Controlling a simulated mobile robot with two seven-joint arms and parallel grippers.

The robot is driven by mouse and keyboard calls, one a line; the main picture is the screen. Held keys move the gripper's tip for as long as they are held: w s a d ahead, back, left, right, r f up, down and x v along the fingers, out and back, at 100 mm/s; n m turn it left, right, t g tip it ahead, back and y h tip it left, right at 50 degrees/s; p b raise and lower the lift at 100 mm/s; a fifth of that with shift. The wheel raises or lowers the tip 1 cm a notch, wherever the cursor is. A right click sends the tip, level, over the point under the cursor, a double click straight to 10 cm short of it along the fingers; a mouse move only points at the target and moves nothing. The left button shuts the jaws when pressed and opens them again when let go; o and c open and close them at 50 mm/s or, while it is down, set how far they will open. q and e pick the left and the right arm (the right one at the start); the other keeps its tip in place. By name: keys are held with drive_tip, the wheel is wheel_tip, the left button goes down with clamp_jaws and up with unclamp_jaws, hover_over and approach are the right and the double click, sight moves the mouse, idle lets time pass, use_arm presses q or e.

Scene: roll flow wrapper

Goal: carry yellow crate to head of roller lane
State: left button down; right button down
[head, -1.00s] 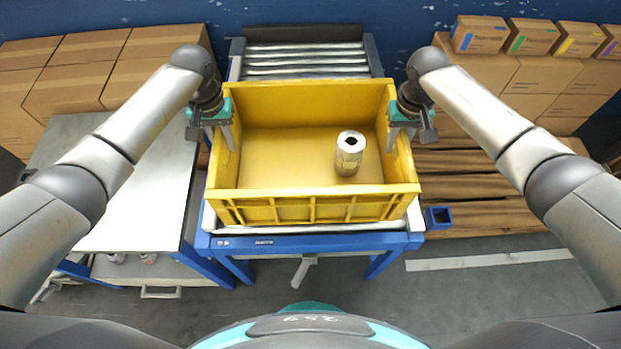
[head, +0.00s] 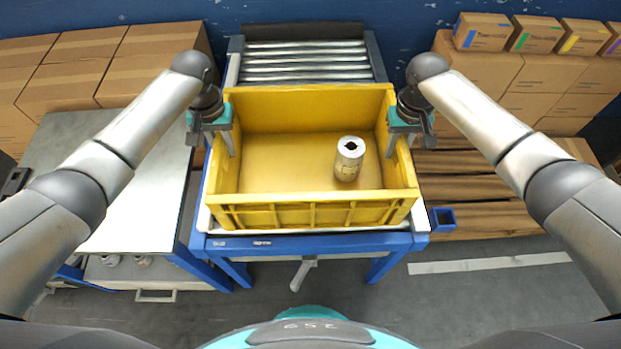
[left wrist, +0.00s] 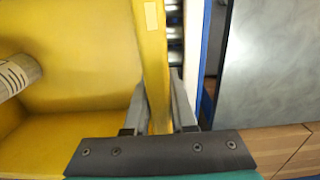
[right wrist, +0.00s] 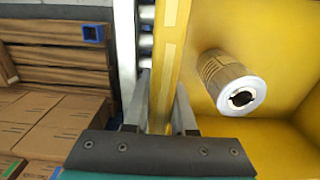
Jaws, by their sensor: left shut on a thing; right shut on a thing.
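The yellow crate (head: 300,205) is over the near part of the roller lane (head: 305,60), level and upright. The bare rollers show behind it. A silvery roll (head: 349,160) with a dark core stands inside the crate, right of its middle. My left gripper (head: 230,142) is shut on the crate's left wall, which also shows between the fingers in the left wrist view (left wrist: 157,90). My right gripper (head: 393,145) is shut on the right wall, also seen in the right wrist view (right wrist: 162,90). Whether the crate's bottom touches the rollers is hidden.
A grey-topped table (head: 140,205) stands close on the left. Cardboard boxes (head: 90,70) are stacked at the back left, and more boxes (head: 560,85) stand at the right. A small blue bin (head: 443,219) is right of the lane. Open floor lies in front.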

use_arm(q)
drive_tip(key=shift+f+b, duration=0.65)
drive_tip(key=shift+f, duration=0.05)
use_arm(e)
drive_tip(key=shift+w+d+f, duration=0.1)
drive_tip(key=shift+f, duration=0.55)
use_arm(q)
drive_tip(key=c, duration=0.7)
unclamp_jaws()
drive_tip(key=shift+r, duration=0.1)
drive_tip(key=shift+c, duration=0.2)
use_arm(e)
drive_tip(key=c, duration=0.7)
unclamp_jaws()
drive_tip(key=shift+c, duration=0.2)
use_arm(q)
wheel_tip(320, 180, up, 12)
drive_tip(key=shift+f, duration=0.1)
use_arm(e)
drive_tip(key=shift+r, duration=0.3)
wheel_tip(320, 180, up, 12)
drive_tip(key=shift+f, duration=0.25)
use_arm(q)
drive_tip(key=shift+s, duration=0.1)
use_arm(e)
drive_tip(key=shift+s, duration=0.2)
